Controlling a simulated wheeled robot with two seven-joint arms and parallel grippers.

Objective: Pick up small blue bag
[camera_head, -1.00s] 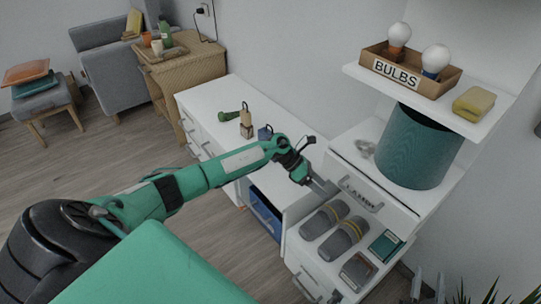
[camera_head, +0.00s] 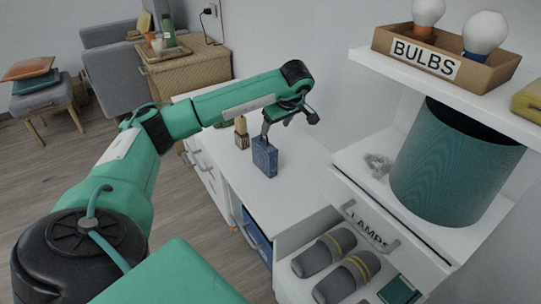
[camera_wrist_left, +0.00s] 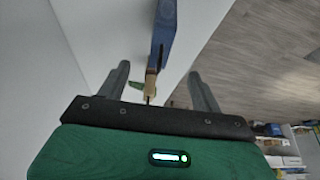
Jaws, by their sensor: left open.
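The small blue bag (camera_head: 265,157) stands upright on the white desk top, with its handle partly hidden by my gripper. My left gripper (camera_head: 277,122) is open just above the bag in the head view. In the wrist view the two fingers (camera_wrist_left: 158,72) are spread apart, and the blue bag (camera_wrist_left: 167,25) shows beyond them, between their lines. I cannot tell whether a finger touches it. My right gripper is in neither view.
A small tan bag (camera_head: 241,133) stands just left of the blue one. The drawer labelled LAMPS (camera_head: 366,228), grey slippers (camera_head: 347,276) and a large teal cylinder (camera_head: 455,170) are to the right. The desk top right of the blue bag is clear.

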